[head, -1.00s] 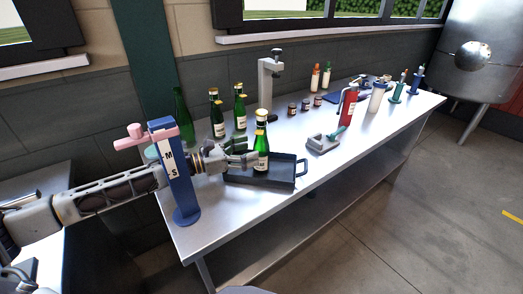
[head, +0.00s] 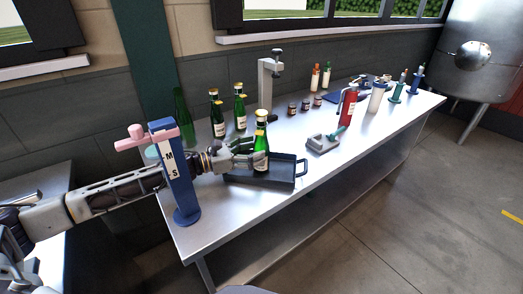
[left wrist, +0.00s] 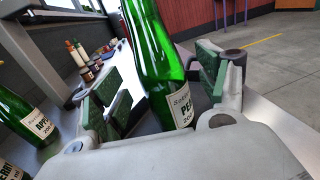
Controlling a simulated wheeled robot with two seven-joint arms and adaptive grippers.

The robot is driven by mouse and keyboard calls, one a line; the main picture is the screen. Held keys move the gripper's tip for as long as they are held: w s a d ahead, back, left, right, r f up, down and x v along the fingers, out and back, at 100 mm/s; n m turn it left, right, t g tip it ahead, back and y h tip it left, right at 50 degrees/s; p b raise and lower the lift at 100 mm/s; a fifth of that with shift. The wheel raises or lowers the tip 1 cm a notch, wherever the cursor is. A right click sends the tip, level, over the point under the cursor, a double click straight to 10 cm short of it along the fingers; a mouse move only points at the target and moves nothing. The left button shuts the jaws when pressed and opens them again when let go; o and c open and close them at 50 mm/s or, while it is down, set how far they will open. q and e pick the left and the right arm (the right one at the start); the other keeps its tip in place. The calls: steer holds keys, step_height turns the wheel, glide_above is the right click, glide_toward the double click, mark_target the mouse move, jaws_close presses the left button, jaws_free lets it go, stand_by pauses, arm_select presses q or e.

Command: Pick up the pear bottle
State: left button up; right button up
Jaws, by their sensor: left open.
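The pear bottle (head: 261,150) is green glass with gold foil at its neck and a white label. It stands upright in the dark tray (head: 233,180). My left gripper (head: 247,153) is open at the bottle's left side. In the left wrist view the bottle (left wrist: 158,60) stands between the spread green pads of my left gripper (left wrist: 160,85). A gap shows on the left pad's side; I cannot tell whether the right pad touches. My right gripper is not in view.
Other green bottles (head: 217,118) stand behind the tray, one labelled with "APP" (left wrist: 20,112) in the left wrist view. A blue stand with a pink clamp (head: 181,185) stands close before my left arm. A grey press (head: 265,80) is at the back.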

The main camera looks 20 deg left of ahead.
mark_target(262, 147)
arm_select(q)
steer(key=shift+x, duration=0.85)
steer(key=shift+w+d+f, duration=0.1)
steer(key=shift+w+d, duration=0.35)
steer(key=shift+d, duration=0.1)
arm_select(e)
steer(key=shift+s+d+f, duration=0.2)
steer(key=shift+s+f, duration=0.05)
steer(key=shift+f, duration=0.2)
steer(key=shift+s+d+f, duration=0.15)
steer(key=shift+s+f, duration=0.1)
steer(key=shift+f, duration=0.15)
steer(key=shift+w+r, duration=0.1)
arm_select(q)
steer(key=c, duration=1.5)
steer(key=shift+o, duration=0.2)
steer(key=shift+r+p, duration=0.25)
steer(key=shift+p, duration=0.05)
